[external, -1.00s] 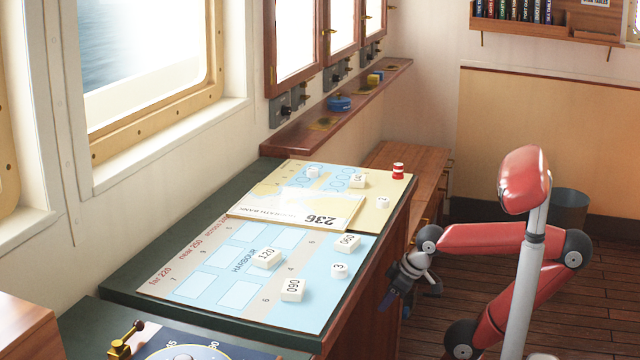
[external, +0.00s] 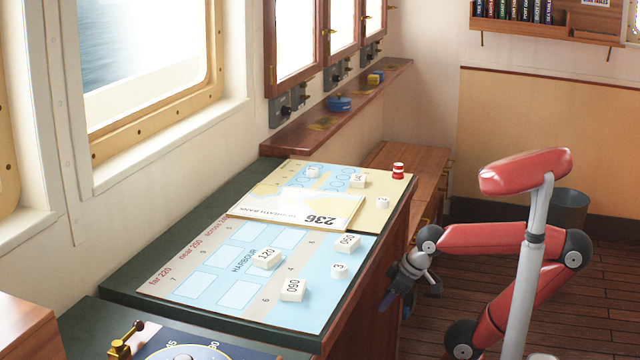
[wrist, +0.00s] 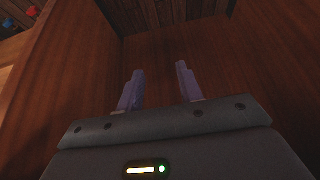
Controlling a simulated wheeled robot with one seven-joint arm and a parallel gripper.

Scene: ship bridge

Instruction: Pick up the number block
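Several white number blocks lie on the charts on the green-topped desk (external: 120,288) in the external view. On the blue harbour chart (external: 200,296) are a block marked 120 (external: 267,258), one marked 090 (external: 292,289), one marked 060 (external: 347,243) and a small one marked 3 (external: 339,270). More white blocks, such as one on the yellow chart (external: 358,181), lie farther back. My gripper (external: 384,305) hangs right of the desk, below its top, away from every block. In the wrist view its two fingers (wrist: 159,84) are apart and empty, facing brown wood.
A red-and-white striped piece (external: 398,171) stands at the desk's far right corner. The desk's wooden side (external: 372,265) is close to my gripper. A wooden bench (external: 400,160) and a dark bin (external: 569,208) stand behind.

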